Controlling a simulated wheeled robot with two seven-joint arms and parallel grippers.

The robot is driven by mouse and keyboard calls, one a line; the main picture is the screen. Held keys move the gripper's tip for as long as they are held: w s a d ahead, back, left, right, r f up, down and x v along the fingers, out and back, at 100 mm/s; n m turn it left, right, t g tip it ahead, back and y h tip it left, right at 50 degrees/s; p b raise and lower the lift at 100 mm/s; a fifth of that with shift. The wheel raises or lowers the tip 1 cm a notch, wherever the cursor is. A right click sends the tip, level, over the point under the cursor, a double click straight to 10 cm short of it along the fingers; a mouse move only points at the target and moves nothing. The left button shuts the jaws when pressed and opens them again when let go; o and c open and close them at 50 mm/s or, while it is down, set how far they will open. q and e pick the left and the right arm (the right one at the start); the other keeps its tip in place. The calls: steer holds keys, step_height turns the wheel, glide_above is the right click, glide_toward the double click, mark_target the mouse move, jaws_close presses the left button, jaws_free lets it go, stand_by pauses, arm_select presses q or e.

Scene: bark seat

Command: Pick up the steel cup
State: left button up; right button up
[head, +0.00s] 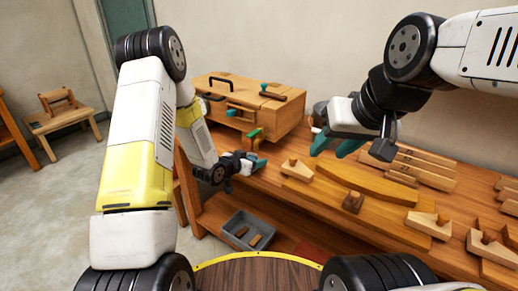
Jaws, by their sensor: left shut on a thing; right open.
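A wooden chest (245,100) stands at the back left of the bench. Wooden boards and blocks (370,182) cover the middle and right. A grey bin (247,231) holding wooden pieces sits lower down. A small stool (62,118) stands far left, with open floor before it.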

arm_select(q)
steer(key=s+a, duration=0.7)
steer(key=s, duration=0.4)
steer(key=shift+s+a, duration=0.25)
steer(key=shift+a, duration=0.05)
